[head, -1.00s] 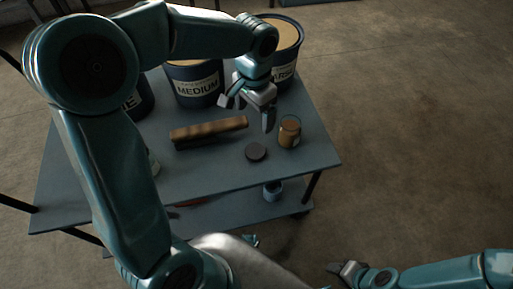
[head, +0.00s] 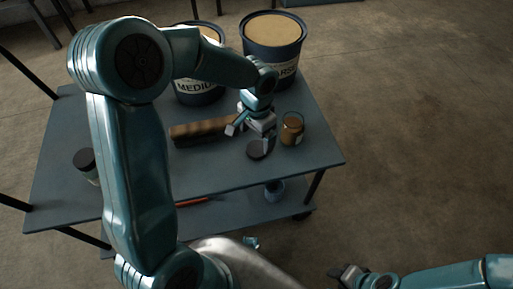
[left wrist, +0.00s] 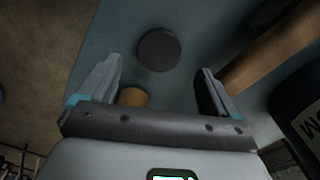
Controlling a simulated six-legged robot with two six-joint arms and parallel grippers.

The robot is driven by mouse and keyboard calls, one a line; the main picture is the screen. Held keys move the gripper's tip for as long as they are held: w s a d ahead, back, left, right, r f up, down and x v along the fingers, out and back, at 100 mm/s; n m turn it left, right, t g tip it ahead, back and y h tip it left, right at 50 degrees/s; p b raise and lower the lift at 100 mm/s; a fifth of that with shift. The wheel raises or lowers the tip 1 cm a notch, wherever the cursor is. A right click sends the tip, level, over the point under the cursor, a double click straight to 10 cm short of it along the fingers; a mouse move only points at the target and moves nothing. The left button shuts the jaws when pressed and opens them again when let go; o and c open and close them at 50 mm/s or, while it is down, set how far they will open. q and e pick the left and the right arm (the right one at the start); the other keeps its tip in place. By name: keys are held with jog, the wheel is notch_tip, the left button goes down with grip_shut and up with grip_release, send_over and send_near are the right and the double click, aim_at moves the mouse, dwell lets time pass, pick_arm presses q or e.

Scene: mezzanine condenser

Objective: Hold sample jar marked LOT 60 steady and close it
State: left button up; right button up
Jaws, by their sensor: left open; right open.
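An open jar (head: 292,132) with amber-brown contents and a pale label stands upright on the cart top; its lettering is too small to read. It also shows in the left wrist view (left wrist: 133,97), partly hidden behind the gripper. A dark round lid (head: 257,151) lies flat beside it, apart from it; the left wrist view shows the lid (left wrist: 159,49) ahead, between the finger lines. My left gripper (head: 252,136) is open and empty, above the cart near the lid and jar. My right gripper (head: 346,273) is open and empty, low at the front right, away from the cart.
A wooden-topped brush or block (head: 202,129) lies left of the lid. Large tubs (head: 272,45) stand behind it, one marked MEDIUM (head: 197,90). Another dark-capped jar (head: 86,162) stands at left. The cart's front right corner (head: 325,155) is clear.

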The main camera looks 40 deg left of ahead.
aim_at(257, 148)
pick_arm(q)
notch_tip(257, 148, down, 5)
jog(key=shift+d+f+b, duration=0.1)
jog(key=shift+f+b, duration=0.05)
jog(key=shift+b, duration=0.6)
jog(key=c, duration=1.1)
